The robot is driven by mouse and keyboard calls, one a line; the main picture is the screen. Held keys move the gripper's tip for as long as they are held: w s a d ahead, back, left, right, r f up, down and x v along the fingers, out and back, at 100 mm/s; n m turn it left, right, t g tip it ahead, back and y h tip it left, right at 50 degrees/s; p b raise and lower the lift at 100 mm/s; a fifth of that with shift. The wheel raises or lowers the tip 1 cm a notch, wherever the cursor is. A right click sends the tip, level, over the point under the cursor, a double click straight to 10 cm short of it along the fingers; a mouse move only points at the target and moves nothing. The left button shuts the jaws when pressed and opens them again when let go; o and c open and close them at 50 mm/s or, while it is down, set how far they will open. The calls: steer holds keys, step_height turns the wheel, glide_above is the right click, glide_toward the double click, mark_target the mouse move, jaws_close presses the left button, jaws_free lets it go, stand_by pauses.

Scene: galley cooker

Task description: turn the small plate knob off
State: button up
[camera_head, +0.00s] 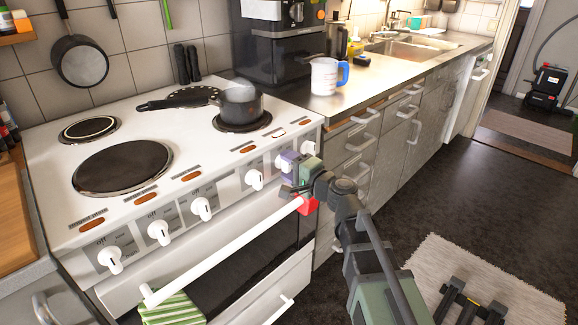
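The white cooker (60,190) has a front panel with a row of several white knobs. They include a far-left knob (110,259), a second (159,232), a third (202,208) and one further right (254,179). Another knob (308,147) is at the far right end. I cannot read which knob serves the small plate (88,129), at the back left. My gripper (290,187) is at the right end of the panel, close to the knobs there, and partly hides them. I cannot tell whether it touches one or how its fingers stand.
A dark saucepan (241,105) stands on the front right plate. A large plate (122,166) is bare. The white oven handle (225,252) runs just below the knobs, with a green striped towel (172,308) hanging from it. A measuring jug (324,77) stands on the counter.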

steer(key=o, duration=0.4)
steer(key=v, duration=1)
steer(key=shift+s+d, duration=0.3)
